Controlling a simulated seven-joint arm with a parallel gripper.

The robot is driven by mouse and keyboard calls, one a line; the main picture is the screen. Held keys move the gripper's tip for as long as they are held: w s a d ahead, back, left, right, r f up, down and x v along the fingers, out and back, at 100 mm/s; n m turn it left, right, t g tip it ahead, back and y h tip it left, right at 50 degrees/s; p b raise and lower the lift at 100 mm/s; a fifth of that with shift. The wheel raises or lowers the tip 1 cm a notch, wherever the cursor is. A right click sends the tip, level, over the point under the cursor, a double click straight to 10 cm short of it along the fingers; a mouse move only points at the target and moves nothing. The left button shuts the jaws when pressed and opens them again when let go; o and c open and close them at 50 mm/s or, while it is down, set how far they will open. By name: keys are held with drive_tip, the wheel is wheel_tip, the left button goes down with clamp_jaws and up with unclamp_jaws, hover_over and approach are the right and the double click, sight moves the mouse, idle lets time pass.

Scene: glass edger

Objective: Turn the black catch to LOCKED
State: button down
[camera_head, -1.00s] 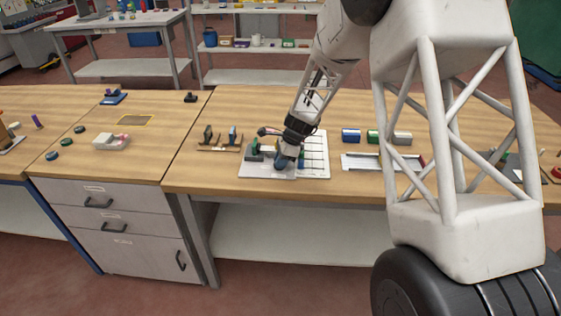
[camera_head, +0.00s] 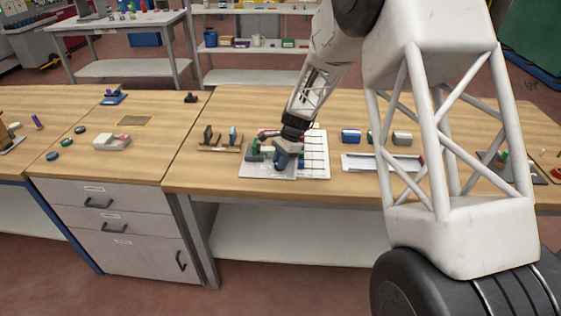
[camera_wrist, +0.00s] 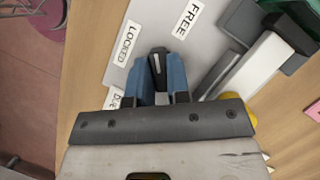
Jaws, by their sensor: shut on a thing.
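The black catch (camera_wrist: 157,60), with a pale line along its top, stands between the two blue fingers of my gripper (camera_wrist: 164,82) in the wrist view. My gripper is shut on it. The catch lies beside the LOCKED label (camera_wrist: 127,43), and the FREE label (camera_wrist: 186,19) is farther to the upper right. A third label (camera_wrist: 115,98) is partly hidden by my gripper. The catch's pivot is hidden. In the head view my gripper (camera_head: 285,163) is low over the grey plate (camera_head: 257,171) and hides the catch.
In the head view, a wooden rack (camera_head: 220,147) is left of the plate, and blue (camera_head: 351,136) and grey blocks (camera_head: 402,139) are to the right. The bench front is clear.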

drive_tip(key=c, duration=1.1)
unclamp_jaws()
drive_tip(key=shift+r, duration=0.1)
drive_tip(key=shift+v, duration=3.8)
